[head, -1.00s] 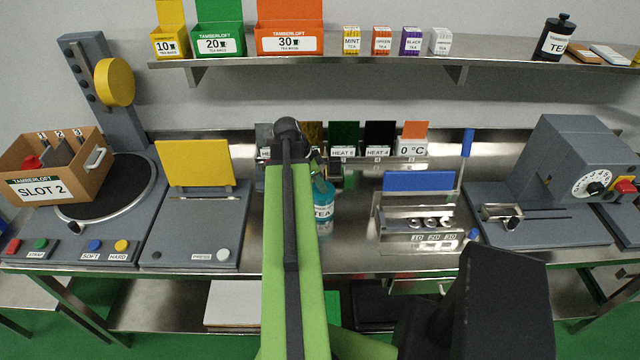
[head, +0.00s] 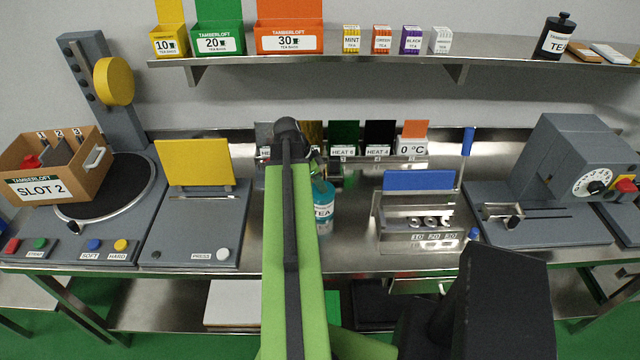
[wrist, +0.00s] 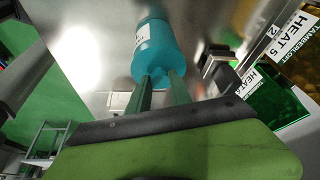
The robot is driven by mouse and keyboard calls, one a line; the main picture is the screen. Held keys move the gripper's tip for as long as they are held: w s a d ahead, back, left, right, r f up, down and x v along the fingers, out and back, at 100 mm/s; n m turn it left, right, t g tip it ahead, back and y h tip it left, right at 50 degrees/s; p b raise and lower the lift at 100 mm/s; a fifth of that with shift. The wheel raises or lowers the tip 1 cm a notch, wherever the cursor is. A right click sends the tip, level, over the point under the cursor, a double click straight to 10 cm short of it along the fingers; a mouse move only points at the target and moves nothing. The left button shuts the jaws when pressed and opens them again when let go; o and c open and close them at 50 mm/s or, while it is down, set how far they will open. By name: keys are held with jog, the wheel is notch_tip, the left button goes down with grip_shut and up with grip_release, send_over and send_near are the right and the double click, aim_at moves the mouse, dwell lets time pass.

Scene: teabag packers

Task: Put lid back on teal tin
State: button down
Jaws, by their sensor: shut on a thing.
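The teal tin (head: 324,212) stands upright on the steel bench, partly hidden behind my arm, with a white TEA label facing me. In the wrist view its teal body shows at the top, with the teal lid (wrist: 153,64) at the end nearest my gripper. My gripper (wrist: 161,78) has its two green fingers shut at the top of the lid; the small part between the fingertips is mostly hidden. The lid is at the tin's top; I cannot tell whether it is fully seated. In the head view my gripper (head: 316,164) is right above the tin.
Coloured HEAT cards (head: 344,140) stand close behind the tin. A blue-topped rack (head: 418,181) is to the right and a yellow-panelled press (head: 194,163) to the left. A grey dial machine (head: 575,165) is farther right. Some bare bench (head: 350,245) lies in front.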

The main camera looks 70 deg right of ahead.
jog(key=c, duration=1.1)
grip_release()
jog(key=shift+o, duration=0.2)
jog(key=o, duration=0.4)
jog(key=shift+o, duration=0.2)
jog(key=shift+r, duration=0.1)
notch_tip(320, 180, up, 7)
jog(key=p, duration=0.7)
